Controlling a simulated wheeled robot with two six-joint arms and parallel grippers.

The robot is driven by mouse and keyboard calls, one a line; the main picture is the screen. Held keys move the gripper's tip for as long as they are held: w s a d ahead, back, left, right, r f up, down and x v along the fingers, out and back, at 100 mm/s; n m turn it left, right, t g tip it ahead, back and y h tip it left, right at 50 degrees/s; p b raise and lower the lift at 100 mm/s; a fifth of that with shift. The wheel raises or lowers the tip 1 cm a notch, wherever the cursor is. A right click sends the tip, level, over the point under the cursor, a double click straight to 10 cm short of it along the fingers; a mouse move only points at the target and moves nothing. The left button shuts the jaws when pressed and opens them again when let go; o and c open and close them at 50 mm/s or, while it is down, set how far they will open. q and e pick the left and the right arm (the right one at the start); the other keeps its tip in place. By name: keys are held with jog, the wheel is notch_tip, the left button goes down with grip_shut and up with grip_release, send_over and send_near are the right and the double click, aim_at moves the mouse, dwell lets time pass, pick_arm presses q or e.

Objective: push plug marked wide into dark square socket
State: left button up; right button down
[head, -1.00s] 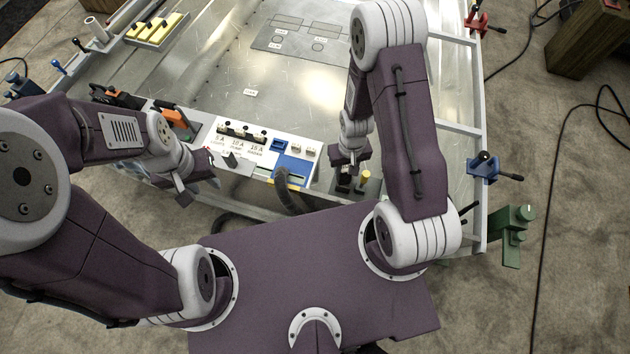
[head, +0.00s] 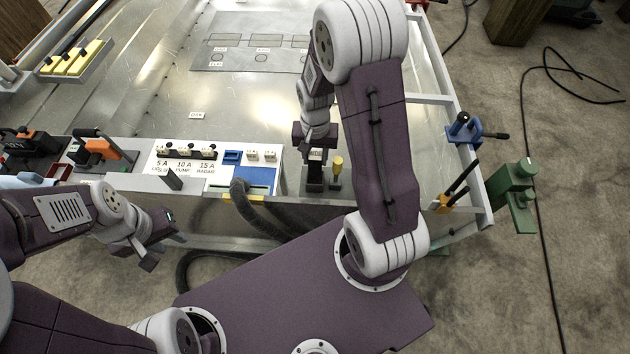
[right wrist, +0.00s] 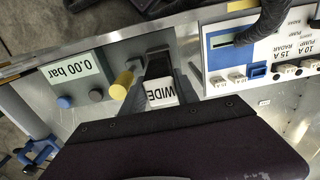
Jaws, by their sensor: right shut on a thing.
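The plug marked WIDE (right wrist: 160,92) has a white labelled face and sits between the fingers of my right gripper (right wrist: 163,88), which is shut on it. In the head view my right gripper (head: 315,147) is directly above a dark square-topped block (head: 314,178), which looks like the dark socket. The dark block also shows just beyond the plug in the right wrist view (right wrist: 157,54). The plug's lower end is hidden, so I cannot tell how far it is in. My left gripper (head: 162,240) is open and empty, in front of the panel's front edge.
A yellow-topped post (head: 338,170) stands close right of the block. Left of it is a white and blue switch panel (head: 258,175) with a thick dark hose (head: 245,205). A 0.00 bar gauge (right wrist: 75,72) is near the socket. The metal table behind is largely clear.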

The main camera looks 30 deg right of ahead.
aim_at(315, 170)
notch_tip(315, 170, down, 4)
jog(key=shift+r, duration=0.2)
notch_tip(315, 170, down, 4)
jog(key=shift+r+b, duration=0.1)
jog(key=shift+b, duration=0.65)
jog(key=shift+w, duration=0.1)
jog(key=c, duration=0.9)
grip_release()
jog(key=shift+r, duration=0.1)
